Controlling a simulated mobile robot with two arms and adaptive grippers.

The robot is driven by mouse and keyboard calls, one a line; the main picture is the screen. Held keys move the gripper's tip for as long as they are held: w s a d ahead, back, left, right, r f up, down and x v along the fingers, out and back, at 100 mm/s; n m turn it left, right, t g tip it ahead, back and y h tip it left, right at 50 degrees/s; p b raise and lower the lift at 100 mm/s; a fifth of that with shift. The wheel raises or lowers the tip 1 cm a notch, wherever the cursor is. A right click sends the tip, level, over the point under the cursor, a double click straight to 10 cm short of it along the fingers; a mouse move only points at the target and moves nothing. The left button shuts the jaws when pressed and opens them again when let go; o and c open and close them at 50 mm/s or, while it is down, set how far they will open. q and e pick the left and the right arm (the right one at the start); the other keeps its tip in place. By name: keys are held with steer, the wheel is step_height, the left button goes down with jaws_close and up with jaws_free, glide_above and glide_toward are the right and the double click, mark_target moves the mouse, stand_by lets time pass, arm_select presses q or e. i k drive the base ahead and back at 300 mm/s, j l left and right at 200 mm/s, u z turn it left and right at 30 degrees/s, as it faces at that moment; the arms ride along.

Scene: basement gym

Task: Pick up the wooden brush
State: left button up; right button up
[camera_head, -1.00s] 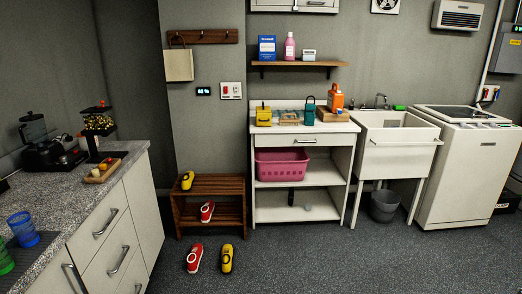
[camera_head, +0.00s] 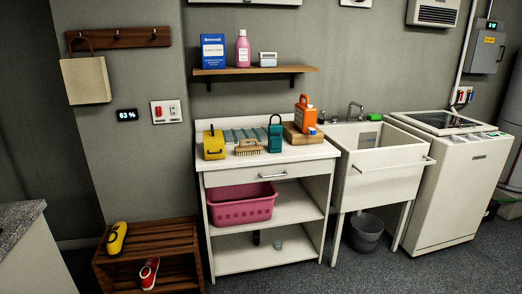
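The wooden brush (camera_head: 248,147) lies on the white top of the cabinet (camera_head: 290,156), with its pale bristles facing down. It sits between a yellow box-shaped item with a black handle (camera_head: 214,146) on its left and a teal padlock-shaped item (camera_head: 275,138) on its right. A ribbed teal-grey item (camera_head: 240,134) lies behind it. Neither of my grippers shows in the head view.
An orange jug (camera_head: 304,115) stands on a wooden block (camera_head: 297,135) right of the brush. A shelf (camera_head: 270,70) hangs above. A wooden rack (camera_head: 170,237) with shoes stands left, a white sink (camera_head: 378,170) right. Floor in front is partly visible and clear.

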mark_target(247, 149)
steer(key=i+l, duration=0.15)
steer(key=i, duration=0.35)
steer(key=i+l, duration=0.15)
steer(key=i, duration=0.3)
steer(key=i+l, duration=0.1)
steer(key=i, duration=0.4)
steer(key=u, duration=0.05)
